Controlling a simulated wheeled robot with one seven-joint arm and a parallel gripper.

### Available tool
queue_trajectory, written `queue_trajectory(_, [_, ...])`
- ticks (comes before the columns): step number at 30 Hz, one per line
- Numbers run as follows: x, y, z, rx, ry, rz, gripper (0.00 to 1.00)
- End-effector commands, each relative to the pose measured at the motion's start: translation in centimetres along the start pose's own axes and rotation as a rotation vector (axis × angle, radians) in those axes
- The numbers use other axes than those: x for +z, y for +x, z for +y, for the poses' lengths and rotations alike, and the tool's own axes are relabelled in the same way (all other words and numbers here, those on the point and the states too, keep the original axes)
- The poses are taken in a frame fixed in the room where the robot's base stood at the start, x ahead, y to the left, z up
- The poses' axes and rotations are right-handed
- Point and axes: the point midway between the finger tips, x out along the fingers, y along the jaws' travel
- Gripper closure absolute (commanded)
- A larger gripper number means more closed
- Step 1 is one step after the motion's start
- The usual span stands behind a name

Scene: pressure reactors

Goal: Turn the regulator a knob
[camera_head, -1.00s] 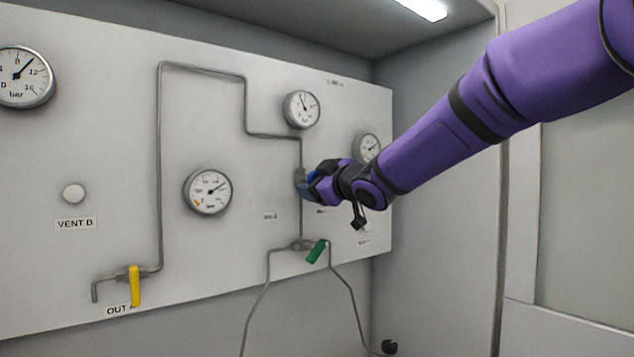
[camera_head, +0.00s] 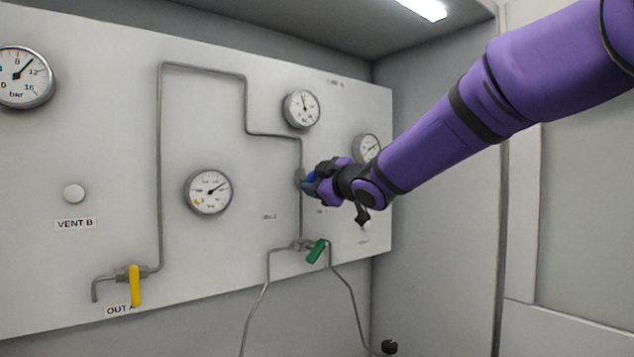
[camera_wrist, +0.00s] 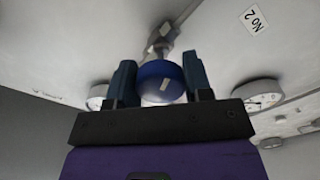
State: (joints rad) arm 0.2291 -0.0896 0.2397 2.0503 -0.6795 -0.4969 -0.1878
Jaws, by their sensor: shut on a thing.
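The regulator knob is a round blue knob (camera_wrist: 161,83) with a pale mark on its face. It sits on a grey fitting (camera_wrist: 162,42) at the panel. In the head view a bit of the blue knob (camera_head: 311,177) shows at the vertical pipe, mostly hidden by my gripper (camera_head: 308,180). In the wrist view my gripper (camera_wrist: 160,77) has one dark finger on each side of the knob and is shut on it. The knob's lettering, if any, cannot be read.
A gauge (camera_head: 301,109) is above the knob and another (camera_head: 367,148) is close behind my wrist. A green valve handle (camera_head: 317,251) is below, near thin tubes. A yellow handle (camera_head: 135,285) and a larger gauge (camera_head: 208,192) are to the left.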

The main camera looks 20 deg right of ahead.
Motion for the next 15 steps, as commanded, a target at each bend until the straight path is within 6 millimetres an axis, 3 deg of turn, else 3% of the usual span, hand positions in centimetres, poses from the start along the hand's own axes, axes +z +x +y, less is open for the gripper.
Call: queue_trajectory(15, [0.01, 0.0, 0.01, -0.001, -0.303, 0.0, 0.77])
